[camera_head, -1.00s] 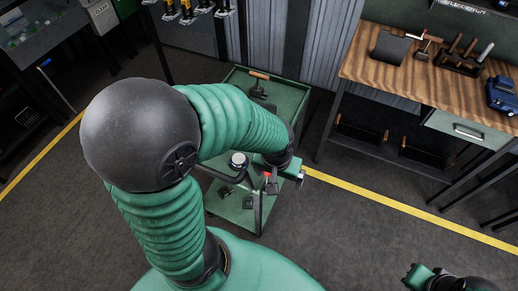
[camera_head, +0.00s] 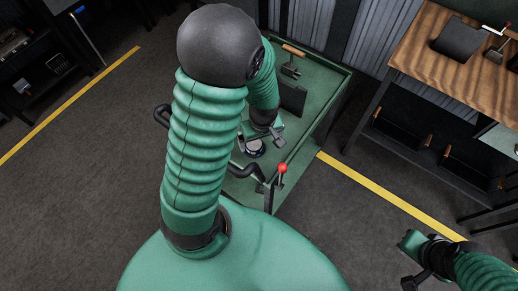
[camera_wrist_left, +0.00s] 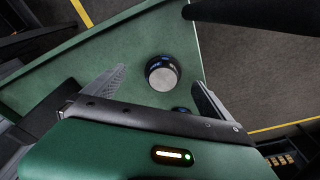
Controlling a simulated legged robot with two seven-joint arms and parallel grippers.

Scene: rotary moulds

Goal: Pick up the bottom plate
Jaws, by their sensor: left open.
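A round piece with a pale grey top and a dark blue rim, which looks like the bottom plate (camera_head: 256,149), sits on the green cart top. It also shows in the left wrist view (camera_wrist_left: 162,72), ahead of the fingers. My left gripper (camera_head: 261,142) is over the cart close to this piece, and my arm hides part of the area. In the left wrist view my left gripper (camera_wrist_left: 158,80) is open, with the piece between the lines of its fingers and nothing held. My right gripper (camera_head: 408,262) is at the lower right, away from the cart; its jaws are unclear.
The green cart (camera_head: 325,77) has a raised rim. A wooden-handled tool (camera_head: 292,60) and a dark upright plate (camera_head: 293,97) stand on it. A red-knobbed lever (camera_head: 283,168) rises at its near edge. A wooden workbench (camera_head: 420,65) is at the right, with open floor between.

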